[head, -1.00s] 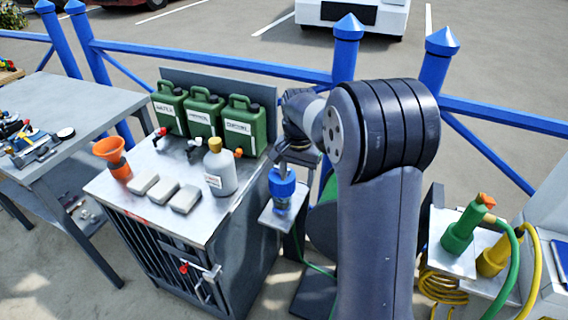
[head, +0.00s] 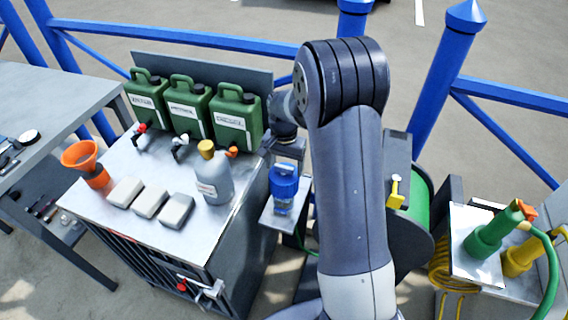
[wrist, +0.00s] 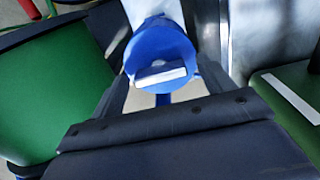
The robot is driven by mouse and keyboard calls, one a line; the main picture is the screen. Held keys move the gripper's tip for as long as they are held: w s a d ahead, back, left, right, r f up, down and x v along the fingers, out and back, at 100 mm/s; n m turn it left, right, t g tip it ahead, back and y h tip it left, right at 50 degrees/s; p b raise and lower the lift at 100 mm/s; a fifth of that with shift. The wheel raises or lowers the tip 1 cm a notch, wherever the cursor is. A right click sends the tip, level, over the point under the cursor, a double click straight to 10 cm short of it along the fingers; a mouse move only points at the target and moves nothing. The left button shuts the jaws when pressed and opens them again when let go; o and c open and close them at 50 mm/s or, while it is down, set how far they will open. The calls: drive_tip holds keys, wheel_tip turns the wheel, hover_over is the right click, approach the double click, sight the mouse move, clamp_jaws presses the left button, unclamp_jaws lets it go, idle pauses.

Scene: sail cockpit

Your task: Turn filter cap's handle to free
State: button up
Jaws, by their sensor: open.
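The blue filter cap (head: 284,178) tops a clear-and-blue filter on a small metal shelf (head: 276,218) beside the cabinet. In the wrist view the round blue cap (wrist: 160,50) carries a pale grey bar handle (wrist: 160,76) across its near part, lying nearly level in the picture. My gripper (wrist: 166,88) is open, its dark fingers on either side of the cap's near side, with nothing between them that I can see gripped. In the head view my gripper (head: 288,150) is just behind and above the cap, partly hidden by my arm. I cannot tell whether it touches the cap.
Green canisters (head: 192,106), a grey bottle with a yellow cap (head: 213,178), an orange funnel (head: 86,160) and pale blocks (head: 150,203) stand on the cabinet to the left. A green hose reel (head: 420,205) with a yellow handle (head: 396,190) is at right. Blue railing (head: 190,34) runs behind.

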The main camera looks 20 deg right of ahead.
drive_tip(key=shift+c, duration=0.6)
drive_tip(key=c, duration=0.9)
drive_tip(key=shift+n, duration=0.3)
drive_tip(key=n, duration=0.3)
drive_tip(key=shift+n, duration=0.4)
drive_tip(key=n, duration=0.4)
drive_tip(key=shift+n, duration=0.3)
drive_tip(key=n, duration=0.4)
drive_tip(key=shift+n, duration=2.5)
